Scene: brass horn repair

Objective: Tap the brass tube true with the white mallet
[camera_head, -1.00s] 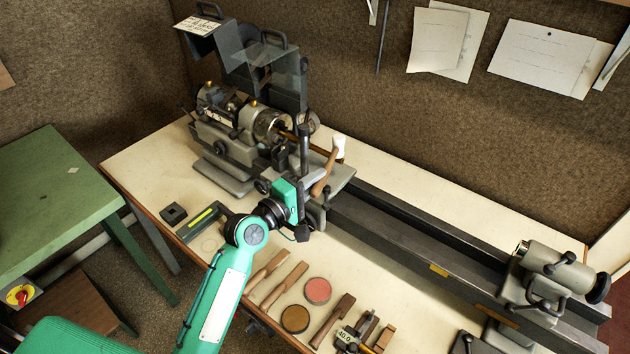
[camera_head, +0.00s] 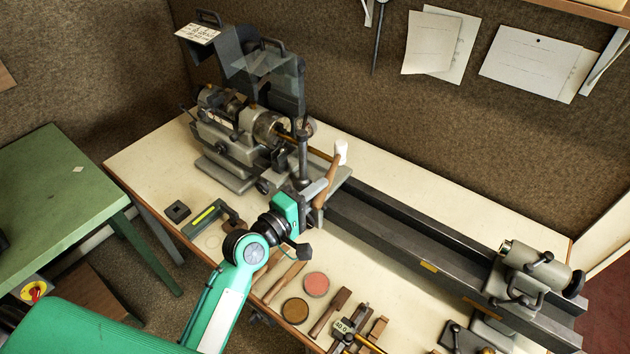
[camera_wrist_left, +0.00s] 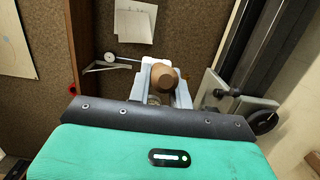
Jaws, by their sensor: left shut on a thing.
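The white mallet has a white head (camera_head: 341,151) and a brown wooden handle (camera_head: 327,184). My left gripper (camera_head: 318,192) is shut on the handle, with the head up. In the left wrist view the round handle end (camera_wrist_left: 164,78) sits between the grey fingers, with a bit of white behind it. The brass tube (camera_head: 319,153) extends from the lathe chuck (camera_head: 266,128) toward the right, and its far part passes behind the mallet. The head is close to the tube; whether they touch I cannot tell. My right gripper is out of view.
The lathe bed (camera_head: 400,235) runs right to the tailstock (camera_head: 535,270). A dark upright post (camera_head: 303,155) stands beside the tube. Wooden tools, a red tin (camera_head: 316,284) and a brown tin (camera_head: 295,310) lie along the bench front. A green table (camera_head: 60,200) stands left.

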